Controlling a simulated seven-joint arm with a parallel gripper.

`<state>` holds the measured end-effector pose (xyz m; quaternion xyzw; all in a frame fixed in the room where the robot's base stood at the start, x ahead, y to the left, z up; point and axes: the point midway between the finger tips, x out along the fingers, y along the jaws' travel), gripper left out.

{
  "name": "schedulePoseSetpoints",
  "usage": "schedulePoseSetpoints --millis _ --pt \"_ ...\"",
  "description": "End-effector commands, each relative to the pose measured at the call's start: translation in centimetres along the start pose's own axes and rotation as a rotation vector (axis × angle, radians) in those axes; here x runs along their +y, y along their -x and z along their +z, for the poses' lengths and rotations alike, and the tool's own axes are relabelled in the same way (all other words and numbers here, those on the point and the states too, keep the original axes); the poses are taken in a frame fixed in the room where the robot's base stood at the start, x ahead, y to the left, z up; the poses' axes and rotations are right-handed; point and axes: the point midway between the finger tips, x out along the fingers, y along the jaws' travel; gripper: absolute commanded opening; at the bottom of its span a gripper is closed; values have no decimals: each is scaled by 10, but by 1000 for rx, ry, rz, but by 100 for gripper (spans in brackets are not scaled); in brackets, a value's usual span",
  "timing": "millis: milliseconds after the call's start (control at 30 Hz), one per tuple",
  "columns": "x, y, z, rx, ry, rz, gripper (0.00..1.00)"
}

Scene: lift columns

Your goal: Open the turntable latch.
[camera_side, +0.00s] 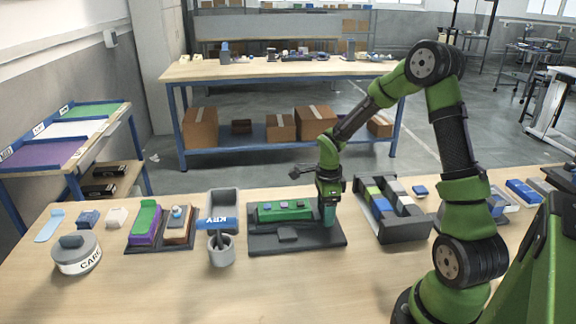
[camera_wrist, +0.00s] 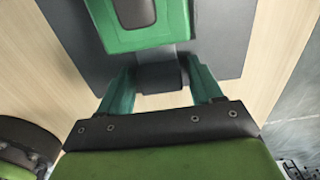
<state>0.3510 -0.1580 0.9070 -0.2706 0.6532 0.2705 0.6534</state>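I take the green fixture (camera_side: 284,211) on a dark base plate (camera_side: 262,243) to be the turntable latch, though no label confirms this. In the wrist view its green body (camera_wrist: 150,38) has a dark raised piece on top. A dark grey block (camera_wrist: 160,79) sits at its near end, between my fingers. My gripper (camera_side: 328,219) points down at the right end of the fixture. In the wrist view the teal fingers (camera_wrist: 162,84) are apart, one on each side of the grey block. Contact with it is not clear. The grey block is hidden in the side view.
A small grey block (camera_side: 288,234) lies on the plate's front part. A dark divided box (camera_side: 405,229) stands close on the right.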

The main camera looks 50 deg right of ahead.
Motion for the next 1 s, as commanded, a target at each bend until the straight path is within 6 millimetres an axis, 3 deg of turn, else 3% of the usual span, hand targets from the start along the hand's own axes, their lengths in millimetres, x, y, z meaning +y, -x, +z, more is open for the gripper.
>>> schedulePoseSetpoints --millis 33,200,1000 --pt "0 0 0 0 0 0 57" --pt "0 0 0 0 0 0 32" --pt "0 1 -21 1 -1 0 32"
